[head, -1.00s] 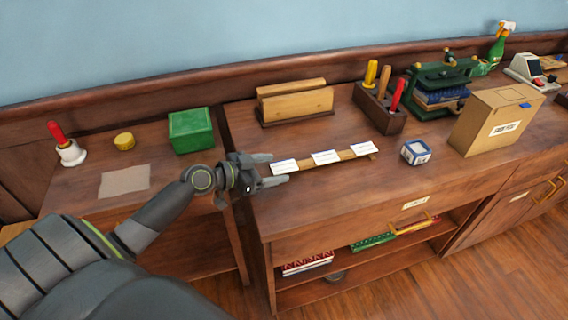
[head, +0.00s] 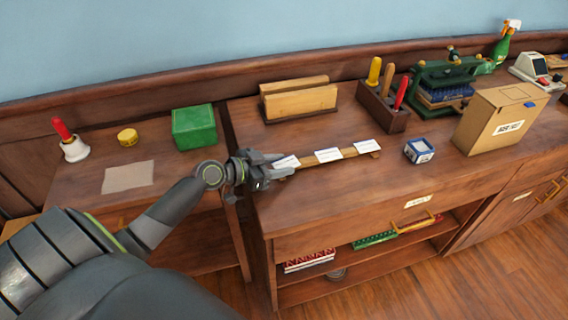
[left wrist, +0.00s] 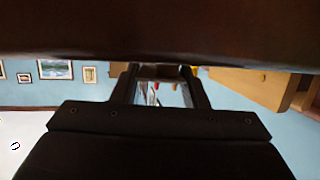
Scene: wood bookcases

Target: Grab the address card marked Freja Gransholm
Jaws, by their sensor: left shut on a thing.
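Three white cards stand in a row on a narrow wooden strip (head: 309,160): a left card (head: 287,161), a middle card (head: 328,154) and a right card (head: 367,146). Their writing is too small to read, so I cannot tell which is marked Freja Gransholm. My left gripper (head: 280,165) is shut on the left card, at the strip's left end; its fingers hide part of the card. In the left wrist view the fingers (left wrist: 160,82) show dark and close together, and the card is not clear between them. My right gripper is not in view.
Behind the strip stands a wooden letter holder (head: 298,101). A tool block (head: 383,108), a small blue-white box (head: 419,151) and a cardboard box (head: 497,119) stand to the right. A green box (head: 194,127) is on the lower cabinet at left. The top in front of the strip is clear.

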